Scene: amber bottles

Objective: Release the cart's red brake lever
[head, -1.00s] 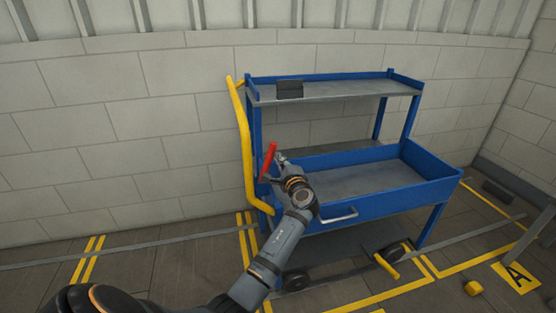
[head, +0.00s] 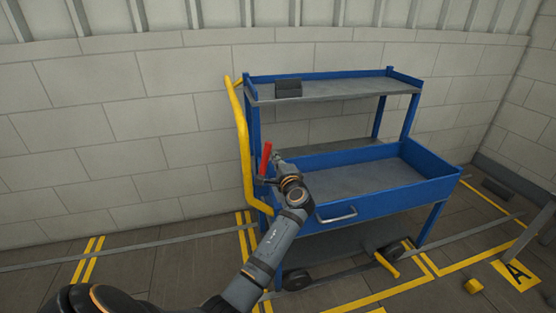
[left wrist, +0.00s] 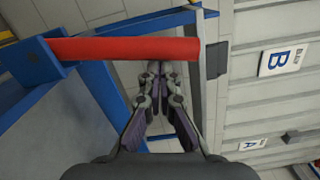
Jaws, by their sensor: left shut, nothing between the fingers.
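The red brake lever (head: 266,159) stands nearly upright at the left end of the blue cart (head: 390,203), beside its yellow handle (head: 245,150). In the left wrist view the lever (left wrist: 125,50) crosses the upper part of the picture as a red bar, with its base in a blue bracket (left wrist: 40,64). My left gripper (head: 277,157) is just right of the lever in the head view. In the left wrist view my left gripper (left wrist: 154,70) is shut and empty, with its fingertips close below the bar. I cannot tell whether they touch it. My right gripper is out of view.
A dark box (head: 288,88) sits on the cart's top shelf. A yellow pedal (head: 387,265) is low by the wheels, and a small yellow object (head: 473,286) lies on the floor. A block wall (head: 120,130) stands behind. The floor at left is clear.

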